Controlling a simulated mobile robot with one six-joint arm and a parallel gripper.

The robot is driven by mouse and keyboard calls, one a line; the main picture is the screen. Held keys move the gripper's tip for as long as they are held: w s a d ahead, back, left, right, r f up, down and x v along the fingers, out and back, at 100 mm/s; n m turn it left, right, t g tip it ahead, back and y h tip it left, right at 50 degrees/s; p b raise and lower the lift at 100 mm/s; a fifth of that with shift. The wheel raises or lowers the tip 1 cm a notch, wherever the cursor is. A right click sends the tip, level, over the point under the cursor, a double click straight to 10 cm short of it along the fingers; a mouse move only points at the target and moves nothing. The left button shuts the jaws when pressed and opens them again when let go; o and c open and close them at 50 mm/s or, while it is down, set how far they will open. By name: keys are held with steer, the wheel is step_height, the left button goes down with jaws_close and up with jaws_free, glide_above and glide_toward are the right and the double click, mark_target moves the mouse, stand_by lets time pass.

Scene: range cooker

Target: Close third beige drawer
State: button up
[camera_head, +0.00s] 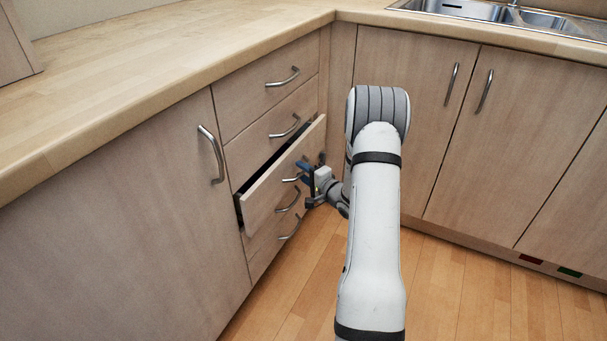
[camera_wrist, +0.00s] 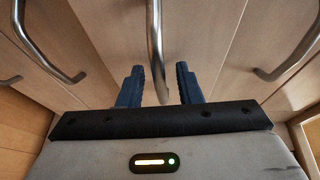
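The third beige drawer (camera_head: 268,196) is pulled partly out of the drawer stack in the head view, with a dark gap above its front. Its metal handle (camera_head: 291,179) is beside my gripper (camera_head: 307,180), which is at the right part of the drawer front. In the wrist view, a curved metal handle (camera_wrist: 156,45) runs down between the two blue fingers of my gripper (camera_wrist: 159,86). The fingers are apart, with a gap on each side of the handle. The gripper body partly hides the drawer front in the head view.
The drawers above (camera_head: 268,128) and below (camera_head: 262,258) look shut, and their handles stick out. A cupboard door (camera_head: 130,225) is at left, with more cupboards (camera_head: 410,110) at right. The worktop (camera_head: 160,60) overhangs. Wooden floor (camera_head: 300,290) is free in front.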

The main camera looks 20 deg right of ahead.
jaws_close()
stand_by(0.4)
